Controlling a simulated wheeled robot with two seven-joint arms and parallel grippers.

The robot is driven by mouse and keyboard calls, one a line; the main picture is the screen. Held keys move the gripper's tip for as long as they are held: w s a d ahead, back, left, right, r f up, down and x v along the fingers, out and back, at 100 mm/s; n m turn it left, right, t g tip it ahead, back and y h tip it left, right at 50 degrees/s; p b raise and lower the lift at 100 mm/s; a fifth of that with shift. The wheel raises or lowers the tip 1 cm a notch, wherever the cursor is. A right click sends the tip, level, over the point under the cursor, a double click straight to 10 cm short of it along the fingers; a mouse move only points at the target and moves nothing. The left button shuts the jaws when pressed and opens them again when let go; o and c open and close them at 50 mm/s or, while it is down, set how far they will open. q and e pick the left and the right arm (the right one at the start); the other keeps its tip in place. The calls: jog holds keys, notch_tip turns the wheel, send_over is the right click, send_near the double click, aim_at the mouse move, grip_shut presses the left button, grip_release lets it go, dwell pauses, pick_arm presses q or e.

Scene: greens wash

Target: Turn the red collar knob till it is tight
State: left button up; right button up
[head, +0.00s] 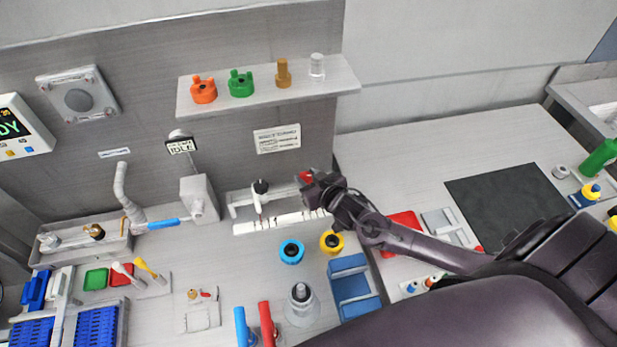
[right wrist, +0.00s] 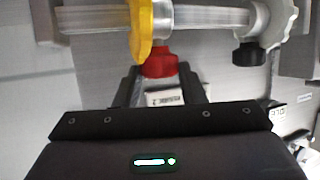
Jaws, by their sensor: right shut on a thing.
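The red collar knob (right wrist: 160,64) is sharp in the right wrist view, under a yellow collar (right wrist: 140,28) on a pale horizontal rod (right wrist: 195,20). My right gripper (right wrist: 161,80) has one finger on each side of the knob and is shut on it. In the head view a bit of the red knob (head: 305,177) shows at the tip of my right gripper (head: 313,184), which hides most of the collar. My left gripper is not in view.
A black knob (right wrist: 246,54) hangs from the same rod, to the right. A shelf (head: 345,82) with orange and green parts is above the work area. Yellow (head: 332,241) and blue (head: 291,251) ring parts and a blue holder (head: 350,275) stand close in front.

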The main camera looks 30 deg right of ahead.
jog(key=shift+d+n+y, duration=0.15)
jog(key=shift+n+y, duration=0.15)
jog(key=shift+n, duration=0.1)
